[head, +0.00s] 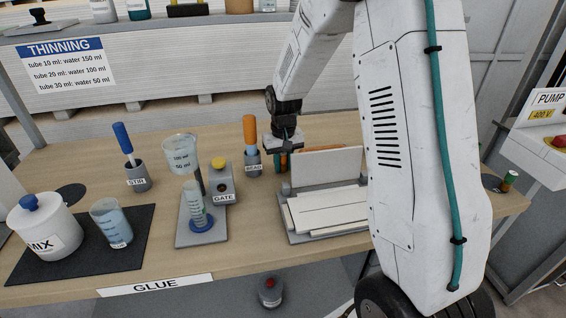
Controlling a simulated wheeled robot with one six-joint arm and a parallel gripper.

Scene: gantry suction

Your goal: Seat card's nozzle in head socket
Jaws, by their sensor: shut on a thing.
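I cannot tell whether this is a nozzle. A card on the white wall, headed THINNING (68,64), lists tube sizes of 10, 20 and 30 ml with water amounts of 150, 100 and 50 ml. I cannot make out a head socket in this view.
White boards (328,208) lie on a grey tray beneath the upright panel (327,164). The GATE block (222,180), a graduated tube (194,205), the STIR holder (137,178), a beaker (111,224) and the MIX pot (45,228) stand left. A PUMP box (540,122) is right.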

